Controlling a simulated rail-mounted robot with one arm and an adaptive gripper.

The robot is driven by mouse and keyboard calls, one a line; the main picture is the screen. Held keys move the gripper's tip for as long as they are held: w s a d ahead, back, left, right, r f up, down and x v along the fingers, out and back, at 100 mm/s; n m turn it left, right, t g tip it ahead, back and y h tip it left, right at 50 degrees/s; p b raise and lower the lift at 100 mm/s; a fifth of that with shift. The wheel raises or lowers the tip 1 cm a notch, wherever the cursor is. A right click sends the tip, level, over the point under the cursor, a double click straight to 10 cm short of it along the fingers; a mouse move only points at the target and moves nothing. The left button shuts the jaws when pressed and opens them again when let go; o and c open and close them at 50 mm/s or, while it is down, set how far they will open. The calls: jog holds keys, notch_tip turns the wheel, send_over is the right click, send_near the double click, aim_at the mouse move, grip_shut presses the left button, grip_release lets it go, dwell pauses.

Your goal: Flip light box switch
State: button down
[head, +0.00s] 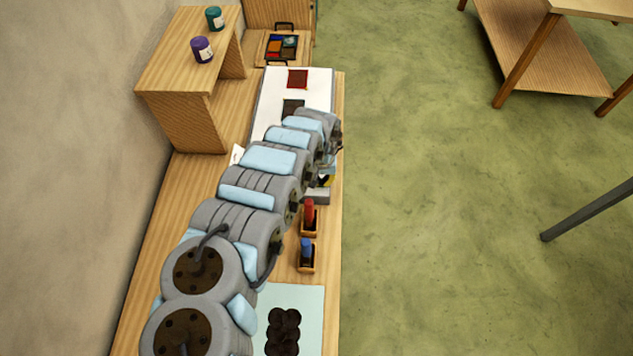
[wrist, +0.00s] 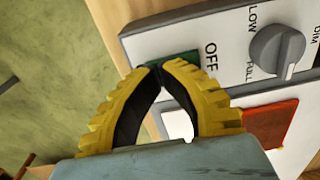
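The light box (head: 265,105) is a white panel on the bench in the head view, partly covered by my arm. In the wrist view its control face (wrist: 140,45) carries the word OFF and a grey dimmer knob (wrist: 277,50) marked LOW, FULL and DIM. A green switch (wrist: 182,58) sits beside OFF, partly hidden behind my fingers. My gripper (wrist: 160,67) has its yellow fingertips together in front of the switch, with nothing seen between them. I cannot tell whether they touch it. In the head view my arm hides most of the gripper.
Red (head: 298,79) and dark (head: 293,106) panes lie on the light box. A red-handled tool (head: 309,212) and a blue-handled tool (head: 306,250) stand in holders along the bench's right edge. A raised shelf (head: 180,80) holds two jars.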

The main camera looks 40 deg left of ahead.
jog(key=shift+r+p, duration=3.15)
jog(key=shift+r, duration=0.35)
